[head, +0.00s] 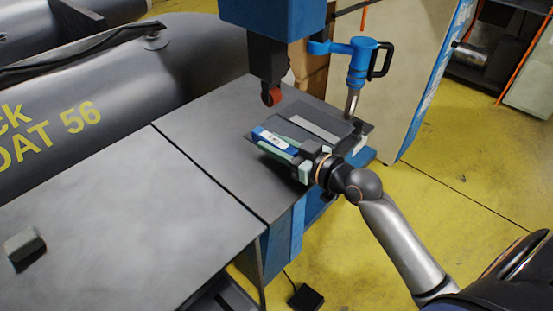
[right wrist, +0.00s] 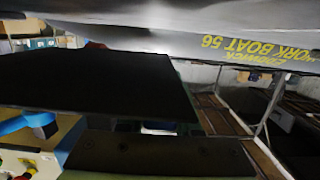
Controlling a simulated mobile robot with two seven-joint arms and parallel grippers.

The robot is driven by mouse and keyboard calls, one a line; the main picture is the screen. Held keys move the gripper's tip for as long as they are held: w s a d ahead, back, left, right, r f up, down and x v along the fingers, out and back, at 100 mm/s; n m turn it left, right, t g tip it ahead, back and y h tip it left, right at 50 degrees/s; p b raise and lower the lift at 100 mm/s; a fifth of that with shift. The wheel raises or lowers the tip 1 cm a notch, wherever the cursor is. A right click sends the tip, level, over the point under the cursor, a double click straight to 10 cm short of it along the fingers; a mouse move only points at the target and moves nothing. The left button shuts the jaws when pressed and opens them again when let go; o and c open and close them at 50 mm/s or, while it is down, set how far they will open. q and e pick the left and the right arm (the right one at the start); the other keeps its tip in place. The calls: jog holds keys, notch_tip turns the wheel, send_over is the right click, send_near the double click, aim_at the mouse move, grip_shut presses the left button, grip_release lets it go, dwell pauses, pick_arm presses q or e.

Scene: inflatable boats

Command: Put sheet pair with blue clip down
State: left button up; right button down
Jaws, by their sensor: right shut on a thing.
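The sheet pair (head: 346,117) is dark grey with a lighter strip. It lies roughly flat over the far end of the grey work table, below the blue machine's red roller. The blue clip (head: 268,136), with a white label, is at its left edge. My right gripper (head: 285,152) is shut on the sheet pair beside the clip. I cannot tell whether the sheets touch the table. In the right wrist view a dark sheet (right wrist: 100,85) fills much of the left half; the gripper fingers are not clear there. My left gripper is not in view.
The table (head: 205,145) is bare to the left, except for a small grey block (head: 24,243). The blue machine (head: 272,18) with its red roller (head: 271,97) hangs over the sheets. A dark inflatable boat (head: 110,95) lies along the far side.

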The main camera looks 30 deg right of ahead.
aim_at(276, 163)
jog(key=shift+w+d+f, duration=0.35)
jog(key=shift+w+f, duration=0.05)
jog(key=shift+f, duration=0.2)
notch_tip(276, 163, down, 3)
jog(key=shift+w+d+f+b, duration=0.1)
jog(key=shift+w+d+b, duration=0.05)
jog(key=shift+b, duration=0.35)
jog(key=shift+f, duration=0.35)
jog(key=c, duration=0.6)
grip_release()
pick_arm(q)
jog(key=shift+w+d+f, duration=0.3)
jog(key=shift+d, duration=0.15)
pick_arm(e)
jog(key=shift+r, duration=0.1)
